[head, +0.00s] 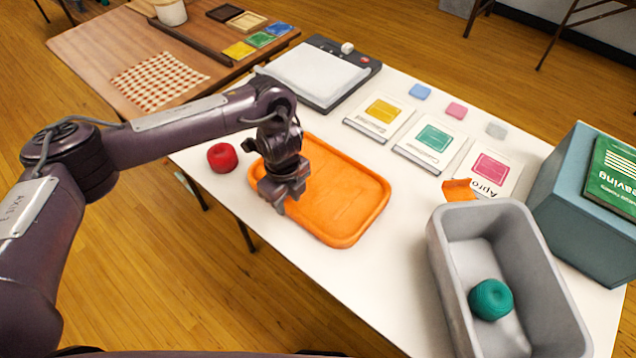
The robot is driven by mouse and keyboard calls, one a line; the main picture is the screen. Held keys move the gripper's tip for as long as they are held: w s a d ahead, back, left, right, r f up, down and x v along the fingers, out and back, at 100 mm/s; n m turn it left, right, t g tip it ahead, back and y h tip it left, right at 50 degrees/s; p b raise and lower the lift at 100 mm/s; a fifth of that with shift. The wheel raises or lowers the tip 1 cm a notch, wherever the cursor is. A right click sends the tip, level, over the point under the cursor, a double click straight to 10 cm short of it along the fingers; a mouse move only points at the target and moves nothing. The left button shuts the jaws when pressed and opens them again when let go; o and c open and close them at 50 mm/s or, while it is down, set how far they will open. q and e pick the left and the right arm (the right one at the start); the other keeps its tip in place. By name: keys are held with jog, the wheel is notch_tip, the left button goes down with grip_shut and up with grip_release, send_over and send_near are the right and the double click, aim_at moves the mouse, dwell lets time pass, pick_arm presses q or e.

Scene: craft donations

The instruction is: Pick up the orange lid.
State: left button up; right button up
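The orange lid (345,205) is a wide, shallow, rounded rectangle with a raised rim. It lies flat on the white table, left of the grey bin. My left gripper (283,196) points down over the lid's left part and hides some of its left edge. I cannot tell whether the fingers touch the lid or how far apart they are. Nothing is visibly held. My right gripper is out of view.
A red yarn ball (222,157) sits close left of the lid. The grey bin (440,262) holds a teal yarn ball (490,299). A small orange piece (459,190) lies behind it. Several cards and a paper trimmer (318,75) line the back. White table (375,285) is bare between lid and bin.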

pick_arm(q)
notch_tip(320, 180, down, 2)
jog(key=shift+f, duration=0.1)
grip_shut()
jog(key=shift+r, duration=0.2)
